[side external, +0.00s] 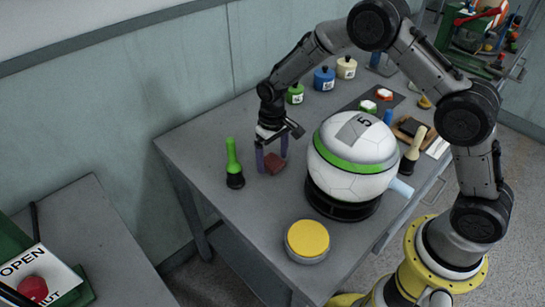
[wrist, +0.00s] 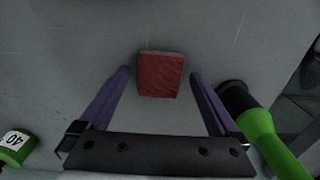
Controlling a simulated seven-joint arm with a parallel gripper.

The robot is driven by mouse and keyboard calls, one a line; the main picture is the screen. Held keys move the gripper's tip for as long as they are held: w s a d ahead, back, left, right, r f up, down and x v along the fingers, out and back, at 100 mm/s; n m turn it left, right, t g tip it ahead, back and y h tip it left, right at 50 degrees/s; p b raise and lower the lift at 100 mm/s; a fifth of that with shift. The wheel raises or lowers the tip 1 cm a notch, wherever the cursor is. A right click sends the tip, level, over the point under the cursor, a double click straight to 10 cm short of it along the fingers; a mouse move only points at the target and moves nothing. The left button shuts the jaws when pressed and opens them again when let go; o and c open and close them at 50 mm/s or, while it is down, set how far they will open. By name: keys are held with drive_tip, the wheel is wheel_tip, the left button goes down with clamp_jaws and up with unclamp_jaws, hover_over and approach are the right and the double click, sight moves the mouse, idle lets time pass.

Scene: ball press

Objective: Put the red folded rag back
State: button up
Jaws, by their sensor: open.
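The red folded rag (side external: 275,163) is a small dull-red block lying flat on the grey table, near its left side. In the wrist view the rag (wrist: 160,75) lies at the upper middle, ahead of and between the two purple fingers. My gripper (side external: 272,168) is low over the table, its fingers spread at the rag. In the wrist view my gripper (wrist: 160,72) is open with nothing held. Whether the fingertips touch the rag or the table, I cannot tell.
A green-handled brush (side external: 234,165) stands close left of my gripper. A white and green ball (side external: 353,165) sits on a black ring stand to the right. A yellow-topped tin (side external: 307,240) stands in front. Several small bottles (side external: 324,79) stand behind. Bare table lies between brush and tin.

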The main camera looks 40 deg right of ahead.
sight(273, 161)
wheel_tip(273, 161, up, 12)
drive_tip(key=shift+r, duration=0.15)
idle(0.3)
drive_tip(key=s+d+r+t, duration=0.1)
drive_tip(key=s+r, duration=0.3)
drive_tip(key=s+d+r, duration=0.1)
drive_tip(key=s+r, duration=0.3)
drive_tip(key=s+d+r+t, duration=0.1)
drive_tip(key=s+r, duration=0.3)
drive_tip(key=s, duration=0.1)
drive_tip(key=shift+s+r+t, duration=0.1)
drive_tip(key=shift+r+t, duration=0.2)
drive_tip(key=shift+r, duration=0.1)
drive_tip(key=shift+t, duration=0.9)
drive_tip(key=s, duration=0.3)
drive_tip(key=s+r, duration=0.1)
drive_tip(key=s, duration=0.2)
drive_tip(key=s+d+r, duration=0.1)
drive_tip(key=s, duration=0.3)
drive_tip(key=s+f+t, duration=0.1)
drive_tip(key=s+f, duration=0.1)
drive_tip(key=s, duration=0.5)
drive_tip(key=shift+s+d, duration=0.3)
drive_tip(key=shift+d, duration=0.05)
